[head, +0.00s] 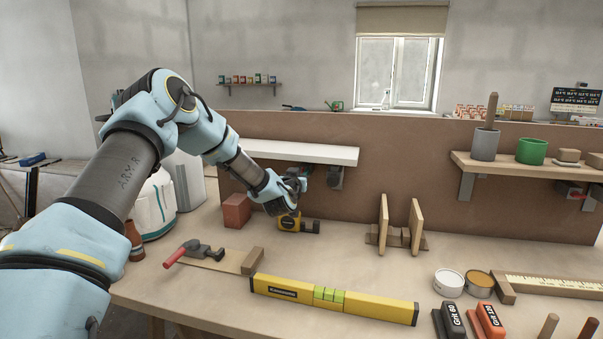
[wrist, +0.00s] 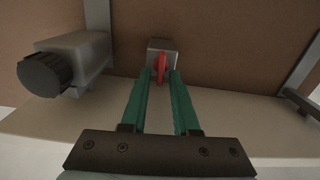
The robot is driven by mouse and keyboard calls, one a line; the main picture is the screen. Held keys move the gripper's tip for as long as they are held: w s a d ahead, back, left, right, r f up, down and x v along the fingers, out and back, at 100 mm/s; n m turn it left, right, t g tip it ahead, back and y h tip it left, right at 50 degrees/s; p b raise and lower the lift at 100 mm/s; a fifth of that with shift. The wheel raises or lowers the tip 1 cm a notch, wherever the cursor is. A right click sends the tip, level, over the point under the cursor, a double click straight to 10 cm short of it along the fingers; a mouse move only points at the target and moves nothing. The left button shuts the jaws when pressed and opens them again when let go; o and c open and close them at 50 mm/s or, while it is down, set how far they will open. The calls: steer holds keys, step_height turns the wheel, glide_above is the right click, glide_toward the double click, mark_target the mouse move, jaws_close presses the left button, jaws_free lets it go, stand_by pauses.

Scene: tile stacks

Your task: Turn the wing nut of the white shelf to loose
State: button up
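The white shelf (head: 290,150) is fixed to the brown back panel, with my arm below and in front of it. In the wrist view, a red wing nut (wrist: 161,67) sits on a small grey block (wrist: 162,46) against the panel. Its wing stands roughly upright. My gripper (wrist: 162,77) has its two green fingers on either side of the nut, with their tips at it. A gap shows between the fingers further back. I cannot tell whether the tips press on the nut. In the head view my gripper (head: 298,184) is under the shelf and the nut is hidden.
In the wrist view a grey block with a black knob (wrist: 46,75) is close on the left, and a bracket (wrist: 298,70) is on the right. A brick (head: 236,211) and a yellow tape measure (head: 289,222) lie below my gripper. A yellow level (head: 335,299) lies in front.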

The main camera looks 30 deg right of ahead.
jaws_close()
steer(key=shift+a+f+n+b, duration=0.1)
steer(key=shift+f+n+b, duration=0.1)
steer(key=shift+n+b, duration=0.8)
steer(key=n+b, duration=0.2)
steer(key=b, duration=0.1)
steer(key=n+b, duration=0.2)
steer(key=b, duration=0.2)
steer(key=n+b, duration=0.3)
steer(key=shift+w+a+f, duration=0.25)
steer(key=shift+f, duration=0.1)
steer(key=n+b, duration=0.4)
steer(key=b, duration=0.1)
steer(key=shift+f, duration=0.2)
steer(key=n+b, duration=0.3)
steer(key=shift+n, duration=0.3)
steer(key=shift+n+b, duration=0.4)
steer(key=shift+b, duration=0.1)
